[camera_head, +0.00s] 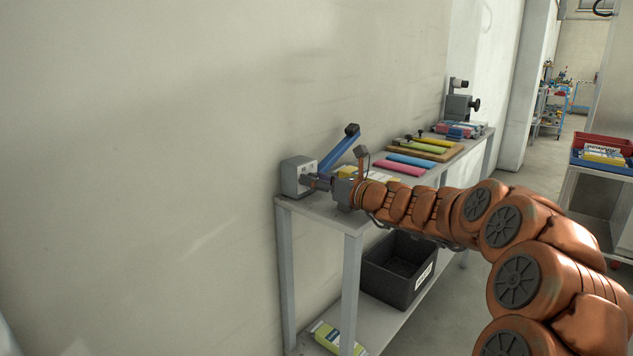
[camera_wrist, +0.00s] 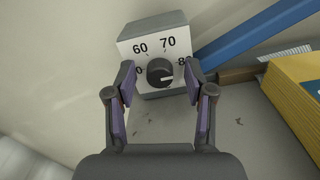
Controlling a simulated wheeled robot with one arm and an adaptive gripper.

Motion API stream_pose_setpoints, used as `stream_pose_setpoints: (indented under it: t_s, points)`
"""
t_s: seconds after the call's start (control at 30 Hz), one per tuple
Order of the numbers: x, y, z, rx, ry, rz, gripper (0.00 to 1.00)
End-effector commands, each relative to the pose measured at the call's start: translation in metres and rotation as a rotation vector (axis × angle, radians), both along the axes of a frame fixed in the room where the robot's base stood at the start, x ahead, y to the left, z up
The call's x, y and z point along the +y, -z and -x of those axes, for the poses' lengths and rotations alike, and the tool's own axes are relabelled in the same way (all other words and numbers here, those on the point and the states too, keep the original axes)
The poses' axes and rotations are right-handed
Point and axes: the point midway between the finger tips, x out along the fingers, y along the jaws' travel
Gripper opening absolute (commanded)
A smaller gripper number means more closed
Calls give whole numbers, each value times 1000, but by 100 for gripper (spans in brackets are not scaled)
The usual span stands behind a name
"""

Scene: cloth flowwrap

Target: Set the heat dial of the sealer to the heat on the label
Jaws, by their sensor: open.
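The heat dial is a round black knob (camera_wrist: 160,72) with a pale pointer mark, on the front of a light grey sealer box (camera_wrist: 138,36). The numbers 60 and 70 show above it, and parts of numbers show at both sides. The pointer mark lies toward the right, at the partly hidden number beginning with 8. My gripper (camera_wrist: 158,80) is open, with one finger on each side of the knob; I cannot tell whether they touch it. In the head view the sealer box (camera_head: 295,176) stands at the table's near end, with my gripper (camera_head: 312,182) at its front. I cannot make out the label with the heat.
A blue sealer arm (camera_wrist: 250,30) rises right of the box. Yellow packs (camera_wrist: 300,95) lie to the right on the grey table (camera_head: 320,208). Pink (camera_head: 399,167) and blue (camera_head: 411,160) pieces lie farther along. A black bin (camera_head: 385,275) stands on the lower shelf.

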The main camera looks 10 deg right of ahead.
Motion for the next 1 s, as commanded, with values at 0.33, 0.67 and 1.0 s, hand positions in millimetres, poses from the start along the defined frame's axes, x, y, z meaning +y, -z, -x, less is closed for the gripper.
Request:
stream_pose_setpoints:
  t_s: [0.33,0.67,1.0]
  points:
    - [0,0,0,0,0,0,33]
    - [0,0,0,0,0,0,0]
    - [1,0,0,-21,-1,30,0]
